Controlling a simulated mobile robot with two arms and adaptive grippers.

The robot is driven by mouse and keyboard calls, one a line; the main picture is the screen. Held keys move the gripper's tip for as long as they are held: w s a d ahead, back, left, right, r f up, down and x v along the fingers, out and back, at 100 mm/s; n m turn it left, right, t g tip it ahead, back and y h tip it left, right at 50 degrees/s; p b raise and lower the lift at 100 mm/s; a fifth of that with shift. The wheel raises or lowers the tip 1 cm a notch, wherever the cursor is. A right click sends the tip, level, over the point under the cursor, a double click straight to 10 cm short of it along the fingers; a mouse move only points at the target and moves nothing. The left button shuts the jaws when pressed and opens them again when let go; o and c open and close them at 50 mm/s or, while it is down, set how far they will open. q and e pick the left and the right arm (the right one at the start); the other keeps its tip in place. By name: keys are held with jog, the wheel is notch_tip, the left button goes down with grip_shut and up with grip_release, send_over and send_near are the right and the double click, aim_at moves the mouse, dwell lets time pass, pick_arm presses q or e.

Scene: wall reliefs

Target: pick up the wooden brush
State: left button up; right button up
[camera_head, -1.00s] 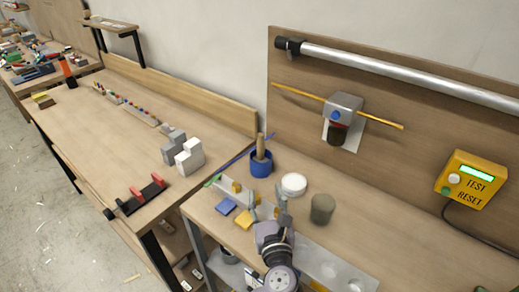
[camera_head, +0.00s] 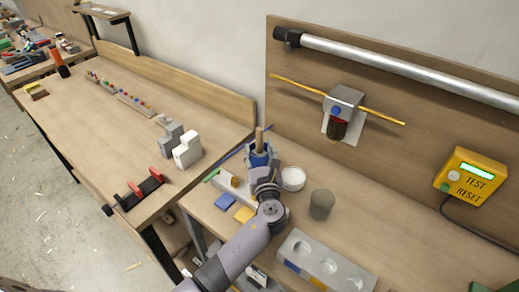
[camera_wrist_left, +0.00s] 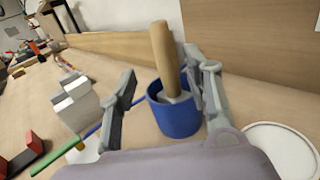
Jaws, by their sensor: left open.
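The wooden brush (camera_head: 259,137) stands handle up in a blue cup (camera_wrist_left: 176,120) on the right-hand workbench. In the left wrist view its pale wooden handle (camera_wrist_left: 163,55) leans slightly, and its lower end is hidden inside the cup. My left gripper (camera_head: 260,155) is open at the cup. In the left wrist view the handle shows between its two fingers (camera_wrist_left: 166,77), closer to the right finger. I cannot tell whether that finger touches it. My right gripper is not in view.
A white round lid or dish (camera_head: 293,178) and a grey-green cylinder (camera_head: 321,204) stand right of the cup. A grey block with round hollows (camera_head: 325,262) lies in front. Blue (camera_head: 225,201) and yellow (camera_head: 244,214) pieces lie left. A thin blue rod passes behind the cup.

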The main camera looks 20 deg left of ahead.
aim_at(260, 140)
pick_arm(q)
jog(key=shift+w+r, duration=0.2)
jog(key=shift+w, duration=0.1)
jog(key=x, duration=0.2)
jog(key=p+x, duration=0.1)
jog(key=x, duration=0.1)
jog(key=shift+w+r, duration=0.15)
jog(key=shift+w, duration=0.35)
jog(key=shift+s, duration=0.1)
jog(key=shift+d, duration=0.1)
grip_shut()
